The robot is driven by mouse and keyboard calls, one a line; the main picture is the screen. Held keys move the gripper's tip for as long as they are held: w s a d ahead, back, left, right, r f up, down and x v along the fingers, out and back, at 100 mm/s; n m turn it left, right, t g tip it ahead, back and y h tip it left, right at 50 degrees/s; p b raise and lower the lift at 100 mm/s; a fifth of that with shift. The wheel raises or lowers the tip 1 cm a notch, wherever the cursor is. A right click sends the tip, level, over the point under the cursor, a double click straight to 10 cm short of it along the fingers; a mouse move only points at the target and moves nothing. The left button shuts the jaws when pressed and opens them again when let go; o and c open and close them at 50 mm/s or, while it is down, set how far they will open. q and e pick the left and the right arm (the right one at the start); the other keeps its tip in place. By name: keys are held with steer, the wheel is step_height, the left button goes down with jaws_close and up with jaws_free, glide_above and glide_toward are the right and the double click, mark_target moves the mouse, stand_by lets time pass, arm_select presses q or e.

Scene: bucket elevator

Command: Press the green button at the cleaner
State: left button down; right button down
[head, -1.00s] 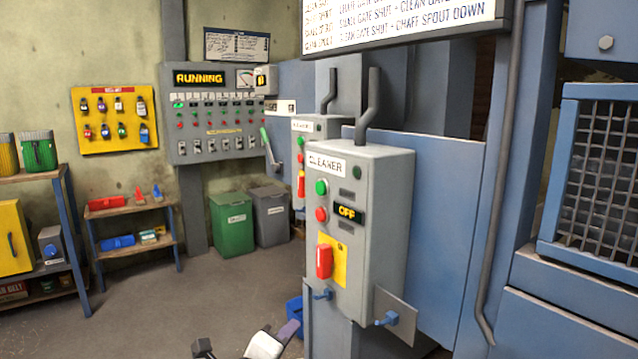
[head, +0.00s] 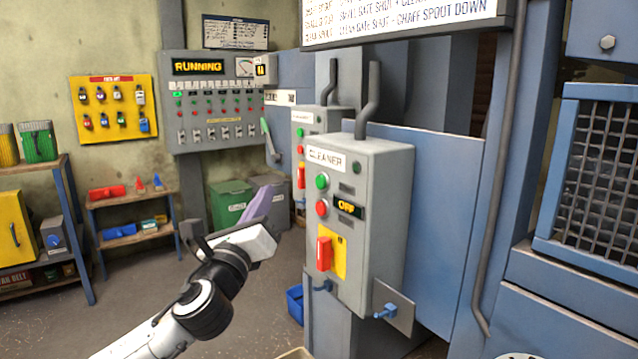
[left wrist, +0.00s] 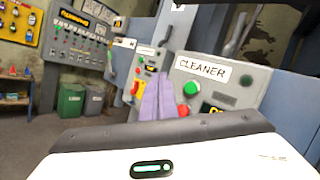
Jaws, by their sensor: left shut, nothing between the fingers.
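The grey cleaner box (head: 375,230) stands right of centre in the head view, with a "CLEANER" label at its top. Its round green button (head: 322,181) sits above a red button (head: 321,208). A small display (head: 349,209) beside them reads OFF. A red switch handle (head: 324,254) on a yellow plate is lower down. The green button also shows in the left wrist view (left wrist: 191,88), just right of the fingers. My left gripper (head: 262,203) is shut and empty, left of the box and apart from the button in the head view. My right gripper is not in view.
A second similar box (head: 307,118) stands behind the cleaner box. A wall panel (head: 217,110) reads RUNNING. Green (head: 228,203) and grey bins stand by the back wall. A blue metal plate (left wrist: 301,107) lies right of the box in the left wrist view. Open floor lies to the left.

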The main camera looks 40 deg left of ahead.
mark_target(320, 182)
arm_select(q)
steer(key=shift+w, duration=0.1)
steer(key=w+d, duration=0.2)
steer(key=w, duration=0.6)
steer(key=shift+w+d+p, duration=0.15)
steer(key=shift+d+p, duration=0.1)
steer(key=shift+p, duration=0.05)
stand_by(1.8)
steer(key=shift+w+d, duration=0.1)
steer(key=shift+w, duration=0.3)
steer(key=shift+w+d+p, duration=0.15)
steer(key=shift+w+p, duration=0.15)
steer(key=shift+w, duration=0.15)
stand_by(0.7)
steer(key=shift+s, duration=0.1)
steer(key=shift+s+a, duration=0.25)
steer(key=shift+s, duration=0.5)
steer(key=shift+s, duration=0.1)
